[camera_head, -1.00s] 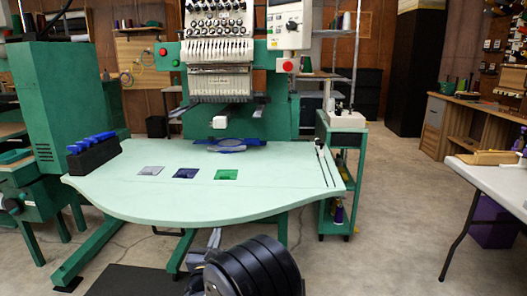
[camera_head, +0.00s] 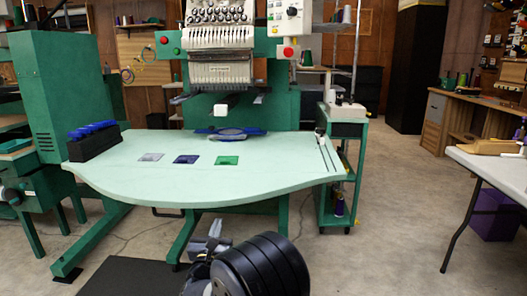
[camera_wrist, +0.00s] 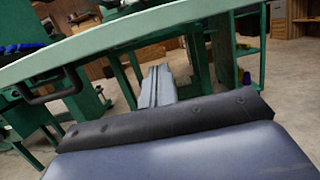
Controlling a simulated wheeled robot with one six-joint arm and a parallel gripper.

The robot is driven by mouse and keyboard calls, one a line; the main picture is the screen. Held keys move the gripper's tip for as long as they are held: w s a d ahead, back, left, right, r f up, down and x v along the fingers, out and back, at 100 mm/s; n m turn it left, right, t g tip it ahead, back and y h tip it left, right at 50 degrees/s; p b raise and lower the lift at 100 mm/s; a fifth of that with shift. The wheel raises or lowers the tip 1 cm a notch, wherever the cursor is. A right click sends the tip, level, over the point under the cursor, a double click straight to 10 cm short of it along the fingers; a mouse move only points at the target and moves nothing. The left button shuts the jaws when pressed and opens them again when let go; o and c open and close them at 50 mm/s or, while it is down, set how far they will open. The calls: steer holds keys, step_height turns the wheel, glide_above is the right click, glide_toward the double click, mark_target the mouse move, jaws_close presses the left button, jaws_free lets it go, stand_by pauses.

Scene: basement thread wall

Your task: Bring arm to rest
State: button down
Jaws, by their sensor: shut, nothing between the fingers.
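My gripper (camera_head: 213,235) is low in the head view, in front of the machine table's front edge and below its top. It is shut and empty. Its closed grey fingers also show in the wrist view (camera_wrist: 157,87), pointing toward the underside of the table. The table (camera_head: 120,180) is pale green with a curved front edge; its edge also crosses the wrist view (camera_wrist: 120,37). My gripper looks apart from the table.
The green embroidery machine (camera_head: 270,95) stands behind the table. Three small patches, including a green one (camera_head: 227,160), lie on top. A black rack with blue items (camera_head: 95,146) stands at left. A green cart (camera_head: 340,190) and white table (camera_head: 500,168) are right, with open floor between.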

steer(key=d+f+p+v, duration=0.1)
steer(key=v, duration=0.9)
steer(key=w+r+p, duration=0.6)
steer(key=w+r, duration=0.1)
steer(key=w, duration=0.3)
step_height(320, 180, down, 7)
steer(key=t, duration=0.1)
steer(key=s+f+n, duration=0.1)
steer(key=s+f, duration=0.2)
steer(key=s, duration=0.6)
steer(key=shift+a, duration=0.25)
steer(key=shift+r, duration=0.1)
